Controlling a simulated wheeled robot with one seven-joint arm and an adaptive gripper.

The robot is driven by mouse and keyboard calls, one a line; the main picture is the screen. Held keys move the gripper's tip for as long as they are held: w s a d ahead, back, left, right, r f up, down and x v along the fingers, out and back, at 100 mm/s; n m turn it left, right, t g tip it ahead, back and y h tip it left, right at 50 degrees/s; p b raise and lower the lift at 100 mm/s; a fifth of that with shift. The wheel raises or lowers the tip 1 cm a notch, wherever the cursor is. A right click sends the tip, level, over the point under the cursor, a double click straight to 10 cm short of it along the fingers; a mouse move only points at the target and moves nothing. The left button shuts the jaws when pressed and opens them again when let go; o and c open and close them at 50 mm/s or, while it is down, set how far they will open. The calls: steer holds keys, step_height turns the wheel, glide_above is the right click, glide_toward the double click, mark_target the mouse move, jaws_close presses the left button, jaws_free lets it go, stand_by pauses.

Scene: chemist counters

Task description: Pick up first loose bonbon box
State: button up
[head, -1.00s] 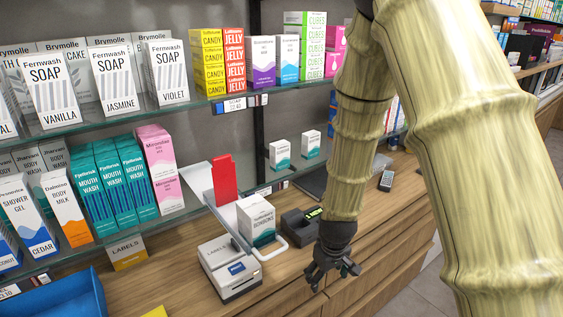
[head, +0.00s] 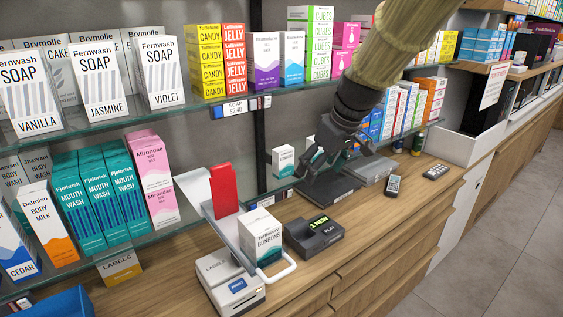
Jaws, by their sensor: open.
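A white bonbon box (head: 261,238) with a teal wave stands upright on a grey-white stand beside the label printer (head: 232,284). A similar small white and teal box (head: 283,161) stands on the lower glass shelf, just left of my gripper (head: 316,168); its print is too small to read. Another white box (head: 310,141) behind it is mostly hidden by my gripper. My gripper is open with nothing between its fingers. It hangs in front of the shelf, close to the small boxes; I cannot tell whether it touches one.
A dark device with a lit display (head: 314,235) sits on the wooden counter (head: 375,215). A flat dark device (head: 328,188) lies under my gripper. A red upright panel (head: 223,189) stands left of the boxes. The upper glass shelf (head: 200,108) runs above. The counter front is mostly clear.

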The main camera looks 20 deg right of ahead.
mark_target(287, 159)
steer(key=w+a+p, duration=0.1)
steer(key=w, duration=0.2)
steer(key=w+a+p, duration=0.1)
steer(key=w+p, duration=0.1)
steer(key=w, duration=0.2)
steer(key=w+a+p, duration=0.1)
steer(key=w+a, duration=0.1)
steer(key=w, duration=0.2)
steer(key=shift+p+x, duration=0.85)
steer(key=shift+x, duration=1.65)
steer(key=c, duration=1.1)
steer(key=shift+r+b, duration=0.1)
steer(key=shift+b, duration=0.4)
